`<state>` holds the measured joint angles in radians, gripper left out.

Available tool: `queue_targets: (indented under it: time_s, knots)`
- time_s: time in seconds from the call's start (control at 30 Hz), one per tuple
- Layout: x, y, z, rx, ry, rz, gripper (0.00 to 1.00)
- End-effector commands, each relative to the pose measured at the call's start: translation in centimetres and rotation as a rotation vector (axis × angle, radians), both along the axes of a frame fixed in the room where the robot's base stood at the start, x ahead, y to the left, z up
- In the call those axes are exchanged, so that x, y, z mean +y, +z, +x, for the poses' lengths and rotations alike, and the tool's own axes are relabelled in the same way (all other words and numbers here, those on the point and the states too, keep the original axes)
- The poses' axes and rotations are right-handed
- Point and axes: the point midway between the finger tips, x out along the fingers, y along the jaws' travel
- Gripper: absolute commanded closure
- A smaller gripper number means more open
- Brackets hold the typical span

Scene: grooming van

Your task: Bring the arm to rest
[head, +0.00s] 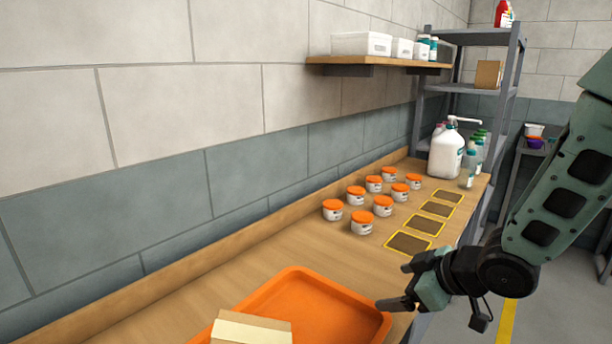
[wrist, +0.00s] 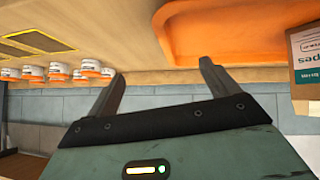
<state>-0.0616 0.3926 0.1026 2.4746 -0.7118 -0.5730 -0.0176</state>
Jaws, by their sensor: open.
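My gripper (head: 396,288) is in the head view at the right, in front of the counter's near edge, by the right corner of an orange tray. Its fingers point left toward the tray. In the wrist view my gripper (wrist: 160,90) shows two dark fingers spread apart with nothing between them. My arm reaches in from the right edge of the head view, bent down at the wrist.
The orange tray (head: 372,322) and a cardboard box (head: 250,328) are on the wooden counter (head: 215,288). Several orange-lidded jars (head: 361,222), yellow-edged dark mats (head: 408,244) and a white pump jug (head: 446,153) stand farther back. The floor at right (head: 545,305) looks clear.

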Motion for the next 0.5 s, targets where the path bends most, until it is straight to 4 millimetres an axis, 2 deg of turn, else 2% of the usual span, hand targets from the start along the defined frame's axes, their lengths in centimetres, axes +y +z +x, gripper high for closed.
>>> queue_targets:
  time_s: [0.03,0.1,0.2,0.33,0.5]
  knots:
    - [-2.9,0.7,0.1,0.037,-0.120,-0.055,0.13]
    - [-6.5,1.2,-0.8,0.113,-0.281,-0.111,0.13]
    - [-10.2,1.8,-2.8,0.226,-0.471,-0.150,0.13]
    - [-13.0,2.5,-6.0,0.367,-0.655,-0.155,0.13]
    - [-14.4,3.5,-10.2,0.539,-0.830,-0.118,0.13]
